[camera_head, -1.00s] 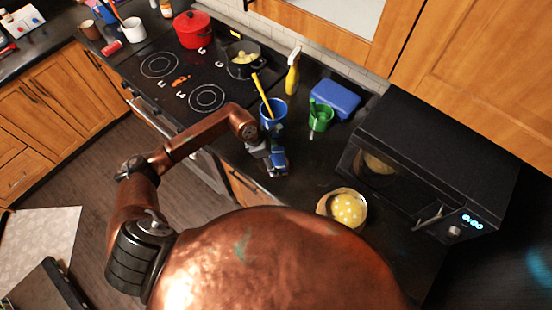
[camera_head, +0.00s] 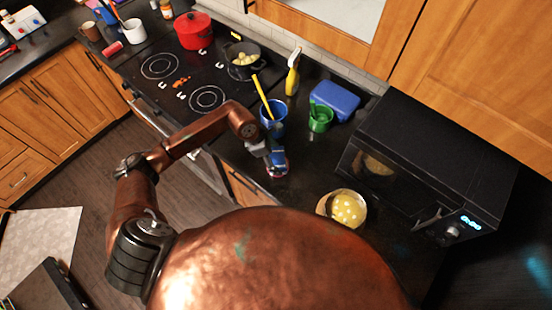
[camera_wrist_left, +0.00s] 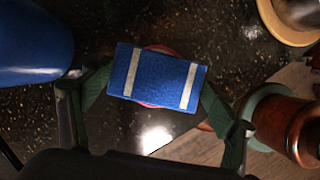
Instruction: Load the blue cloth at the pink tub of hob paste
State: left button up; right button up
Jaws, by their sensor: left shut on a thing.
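The blue cloth (camera_wrist_left: 158,78) with two pale stripes lies between the fingers of my left gripper (camera_wrist_left: 155,100) in the left wrist view. My left gripper also shows in the head view (camera_head: 273,158), over the counter, shut on the cloth (camera_head: 279,156). The pink tub of hob paste (camera_wrist_left: 150,104) shows only as a thin pink-red rim beneath the cloth; the cloth hides the rest. In the head view a pinkish edge of the tub (camera_head: 279,174) shows below the gripper. I cannot tell whether cloth and tub touch. My right gripper is not in view.
A blue cup with a yellow handle (camera_head: 273,118) stands just behind the gripper. A green cup (camera_head: 320,120), a blue box (camera_head: 335,98) and a yellow spray bottle (camera_head: 292,78) stand farther back. A yellow dotted bowl (camera_head: 348,208) and a black microwave (camera_head: 430,165) are to the right.

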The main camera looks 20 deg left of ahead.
aim_at(276, 159)
pick_arm(q)
jog(key=shift+r+p, duration=1)
jog(key=shift+r, duration=1.65)
jog(key=shift+f, duration=0.1)
